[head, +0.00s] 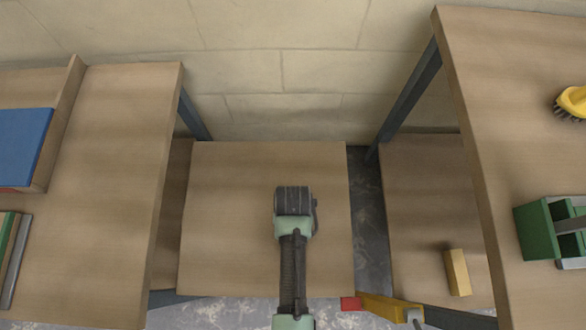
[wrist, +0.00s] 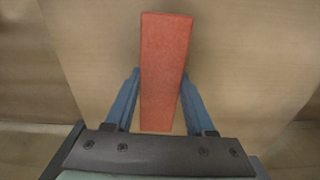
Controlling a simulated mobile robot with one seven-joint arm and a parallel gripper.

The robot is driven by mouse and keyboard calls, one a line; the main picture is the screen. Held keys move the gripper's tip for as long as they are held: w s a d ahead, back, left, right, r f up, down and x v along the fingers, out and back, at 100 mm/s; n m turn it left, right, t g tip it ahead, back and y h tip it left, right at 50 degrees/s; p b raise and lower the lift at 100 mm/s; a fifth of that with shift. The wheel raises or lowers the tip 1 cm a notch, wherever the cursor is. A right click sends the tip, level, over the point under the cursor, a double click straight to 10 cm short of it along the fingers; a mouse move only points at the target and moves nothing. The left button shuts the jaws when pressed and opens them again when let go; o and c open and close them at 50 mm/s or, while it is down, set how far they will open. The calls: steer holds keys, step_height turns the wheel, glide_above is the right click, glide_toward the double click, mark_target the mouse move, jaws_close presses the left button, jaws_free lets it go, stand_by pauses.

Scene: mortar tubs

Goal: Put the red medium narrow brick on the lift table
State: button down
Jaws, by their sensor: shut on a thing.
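The red brick (wrist: 165,45) is long and narrow and shows in the wrist view between the two blue fingers of my gripper (wrist: 159,85). The gripper is shut on it, with a finger against each long side. Behind the brick is a plain wooden surface. In the head view my gripper (head: 294,202) is seen from above, over the low wooden top (head: 235,200) in the middle; its fingers and the brick are hidden beneath it. This low top looks like the lift table, but its mechanism is not visible. I cannot tell whether the brick touches it.
Higher wooden tables stand at left (head: 120,140) and right (head: 490,80). The left holds a blue item (head: 22,145); the right holds a yellow brush (head: 572,102) and green container (head: 537,232). A tan block (head: 457,272) lies on a low surface at right. The middle top looks clear.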

steer(key=shift+f, duration=0.1)
steer(key=shift+c, duration=0.8)
jaws_free()
